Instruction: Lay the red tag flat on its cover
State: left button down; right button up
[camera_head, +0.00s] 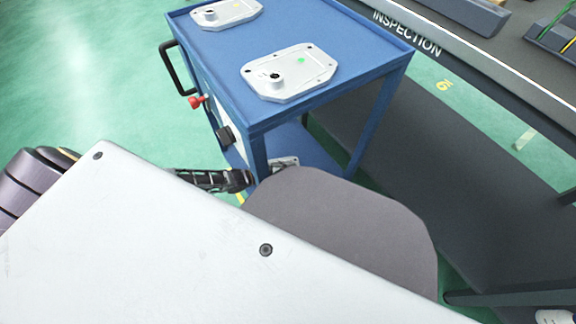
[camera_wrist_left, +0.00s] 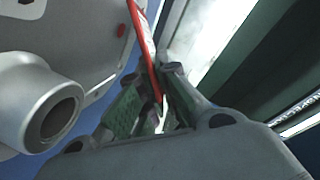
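My left gripper (camera_head: 243,180) is low beside the cart's front leg, below its top. In the left wrist view the fingers (camera_wrist_left: 155,100) close on the red tag (camera_wrist_left: 146,50), a thin red and white strip seen nearly edge-on. A grey cover (camera_head: 285,162) shows partly on the lower shelf in the head view. The tag cannot be made out there. My right gripper is not in view.
The blue cart (camera_head: 340,30) bears two more covers on top, one with a green dot (camera_head: 290,75) and one at the back (camera_head: 226,12). A black handle and red knob (camera_head: 196,102) stick out at its left side. A dark inspection bench (camera_head: 420,180) stands right.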

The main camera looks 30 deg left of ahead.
pick_arm(q)
jog(key=shift+f, duration=0.15)
jog(key=c, duration=1.6)
grip_release()
jog(key=shift+o, duration=0.2)
jog(key=shift+f, duration=0.1)
jog(key=shift+r+v, duration=0.2)
jog(key=shift+v, duration=5.8)
jog(key=shift+s, duration=0.1)
